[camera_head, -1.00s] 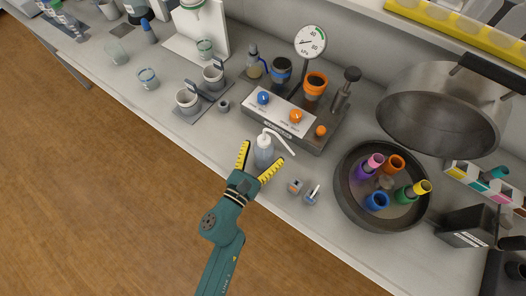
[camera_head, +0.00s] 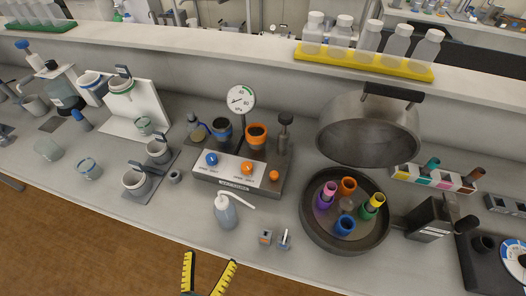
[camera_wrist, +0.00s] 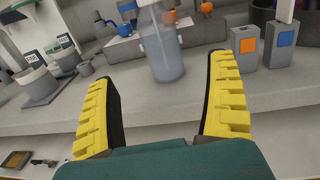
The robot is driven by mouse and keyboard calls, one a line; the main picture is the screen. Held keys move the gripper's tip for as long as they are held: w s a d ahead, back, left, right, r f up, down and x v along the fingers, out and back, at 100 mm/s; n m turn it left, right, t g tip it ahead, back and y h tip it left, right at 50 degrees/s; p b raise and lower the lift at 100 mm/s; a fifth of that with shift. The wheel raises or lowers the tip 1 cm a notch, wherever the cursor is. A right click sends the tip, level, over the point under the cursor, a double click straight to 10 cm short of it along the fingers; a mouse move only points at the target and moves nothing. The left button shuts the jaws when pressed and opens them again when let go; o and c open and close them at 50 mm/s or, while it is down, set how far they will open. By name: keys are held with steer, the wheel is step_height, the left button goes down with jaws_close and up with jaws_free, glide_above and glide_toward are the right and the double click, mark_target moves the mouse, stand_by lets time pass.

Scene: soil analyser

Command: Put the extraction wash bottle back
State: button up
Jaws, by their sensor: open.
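The extraction wash bottle (camera_head: 226,212), translucent with a white cap and a bent spout pointing right, stands upright on the bench in front of the filter station (camera_head: 240,175). In the wrist view the bottle (camera_wrist: 162,50) stands beyond the fingers, between them in the picture, its top cut off. My gripper (camera_head: 208,274) is at the lower edge of the head view, with yellow ridged fingers. In the wrist view my gripper (camera_wrist: 162,105) is open and empty, with a gap between it and the bottle.
Two small blocks, one orange-faced (camera_head: 265,237) and one blue-faced (camera_head: 285,239), stand right of the bottle. A dark round rotor bowl (camera_head: 309,226) with coloured tubes stands farther right. Cups on a grey stand (camera_head: 140,196) are at left.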

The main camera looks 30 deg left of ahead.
steer(key=w+d+r+m+t+h, duration=0.1)
steer(key=w+d+r+m+h, duration=0.5)
steer(key=w+d+r+m, duration=0.5)
steer(key=w+d+r+m+t+h, duration=0.1)
steer(key=w+d+r+m+h, duration=0.4)
steer(key=d+r+m, duration=0.95)
step_height(320, 180, up, 16)
steer(key=s+d+m+t+y, duration=0.1)
steer(key=m+t+y, duration=0.2)
steer(key=m, duration=1.2)
steer(key=shift+s+d+f+y, duration=0.15)
steer(key=shift+s+y, duration=0.15)
steer(key=shift+y, duration=0.3)
